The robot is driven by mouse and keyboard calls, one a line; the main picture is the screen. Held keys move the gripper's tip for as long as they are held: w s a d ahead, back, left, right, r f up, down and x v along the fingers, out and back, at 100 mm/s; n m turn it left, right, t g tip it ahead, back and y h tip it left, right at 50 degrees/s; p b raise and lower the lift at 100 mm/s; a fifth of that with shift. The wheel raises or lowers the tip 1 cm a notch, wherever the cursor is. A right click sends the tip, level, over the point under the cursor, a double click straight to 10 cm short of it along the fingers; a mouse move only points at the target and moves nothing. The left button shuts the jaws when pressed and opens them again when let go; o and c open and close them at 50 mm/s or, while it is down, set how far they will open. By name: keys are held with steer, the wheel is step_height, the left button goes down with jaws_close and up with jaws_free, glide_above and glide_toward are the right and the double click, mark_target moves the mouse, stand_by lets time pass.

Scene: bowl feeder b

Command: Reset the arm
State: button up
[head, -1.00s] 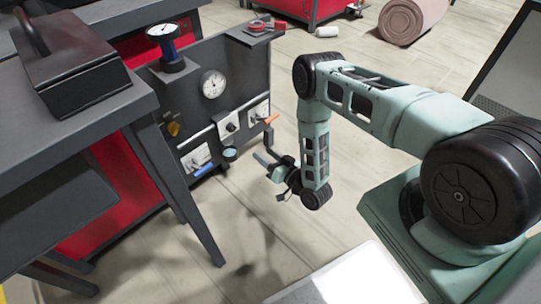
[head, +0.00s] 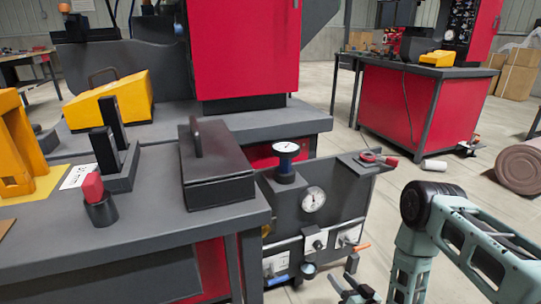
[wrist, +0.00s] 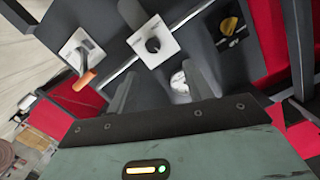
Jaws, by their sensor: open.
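My arm is at the right of the head view, bent down at the elbow. My gripper (head: 358,290) is at the bottom edge of the head view, partly cut off, in front of the grey panel (head: 345,200). In the wrist view my gripper (wrist: 160,95) shows two grey fingers set apart with nothing held between them. The panel with a switch plate with a black knob (wrist: 153,44) and a plate with an orange-handled lever (wrist: 85,78) lies beyond the fingers.
A round gauge (head: 313,199) and a blue-black dial gauge (head: 286,160) are on the panel. A black case (head: 215,175) and a red-topped part (head: 97,200) stand on the grey table (head: 150,222) at left. Open floor lies right of the panel, with a brown roll (head: 522,170).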

steer(key=w+a+r+n+g, duration=0.3)
steer(key=w+a+r+g, duration=0.15)
steer(key=a+r, duration=0.4)
steer(key=s+a+r+n+g, duration=0.1)
steer(key=s+a+r+g, duration=0.1)
steer(key=r, duration=0.3)
steer(key=s+a+r+n+g, duration=0.1)
steer(key=s+a+r+g, duration=0.15)
steer(key=r, duration=0.25)
steer(key=s+d+r+n+g+h, duration=0.15)
steer(key=s+r, duration=0.35)
steer(key=s, duration=0.5)
steer(key=s+d+r+n+g+h, duration=0.1)
steer(key=s+r+g+h, duration=0.15)
steer(key=s+r, duration=0.5)
steer(key=s+d+r+n+g+h, duration=0.15)
steer(key=s+r, duration=0.25)
steer(key=s, duration=0.8)
step_height(320, 180, up, 30)
steer(key=g+p, duration=0.1)
steer(key=p, duration=2.8)
steer(key=shift+w+a+f+m+p, duration=0.15)
steer(key=shift+a+f+m+p, duration=0.15)
steer(key=shift+m+p, duration=0.1)
